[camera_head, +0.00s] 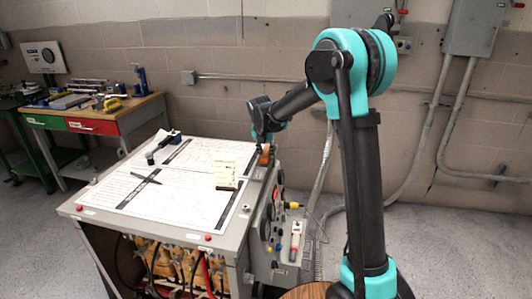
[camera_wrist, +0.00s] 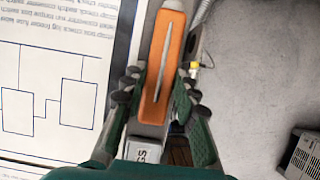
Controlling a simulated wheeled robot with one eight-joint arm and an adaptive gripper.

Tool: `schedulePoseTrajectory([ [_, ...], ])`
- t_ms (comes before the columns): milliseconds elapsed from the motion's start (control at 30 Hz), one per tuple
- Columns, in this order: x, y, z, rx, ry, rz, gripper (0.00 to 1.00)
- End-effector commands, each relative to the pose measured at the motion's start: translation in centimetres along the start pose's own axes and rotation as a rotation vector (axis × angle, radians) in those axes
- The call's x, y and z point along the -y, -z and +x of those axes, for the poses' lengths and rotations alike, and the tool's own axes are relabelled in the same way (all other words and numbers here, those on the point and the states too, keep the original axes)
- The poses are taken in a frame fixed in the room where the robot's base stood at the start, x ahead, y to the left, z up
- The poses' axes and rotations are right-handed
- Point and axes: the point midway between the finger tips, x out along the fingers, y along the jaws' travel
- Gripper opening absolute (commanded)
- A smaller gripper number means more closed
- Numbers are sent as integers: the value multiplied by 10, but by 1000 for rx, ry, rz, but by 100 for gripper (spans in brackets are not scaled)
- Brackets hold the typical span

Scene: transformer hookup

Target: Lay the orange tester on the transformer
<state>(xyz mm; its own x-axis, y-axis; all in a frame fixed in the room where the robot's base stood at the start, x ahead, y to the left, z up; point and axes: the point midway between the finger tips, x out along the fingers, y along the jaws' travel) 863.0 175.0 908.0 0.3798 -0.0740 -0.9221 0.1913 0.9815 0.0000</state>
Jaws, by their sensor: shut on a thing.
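The orange tester (camera_wrist: 173,50) is a slim orange body with a pale stripe along its middle and a grey tip. My gripper (camera_wrist: 160,88) has its dark fingers on both sides of the tester and is shut on it. In the head view the tester (camera_head: 265,156) shows as a small orange spot under my gripper, at the right back edge of the grey cabinet (camera_head: 225,240), which appears to be the transformer unit. In the wrist view the tester is over the cabinet's grey rim (camera_wrist: 136,30). I cannot tell whether it touches it.
Printed diagram sheets (camera_head: 135,190) cover the cabinet top. Knobs and a grey-white device (camera_head: 295,240) are on the right side. A tool bench (camera_head: 105,112) stands at the back left.

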Motion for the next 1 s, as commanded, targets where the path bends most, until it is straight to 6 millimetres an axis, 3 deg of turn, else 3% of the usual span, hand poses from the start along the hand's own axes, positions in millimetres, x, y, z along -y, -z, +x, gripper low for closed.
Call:
schedulePoseTrajectory([
  [133, 0, 1, 2, 0, 0, 0, 0],
  [167, 0, 1, 1, 0, 0, 0, 32],
  [300, 0, 0, 1, 0, 0, 0, 49],
  [667, 0, 0, -3, 0, 0, 0, 49],
  [767, 0, 0, -13, 0, 0, 0, 49],
  [1000, 0, 0, -60, 0, -1, -2, 49],
])
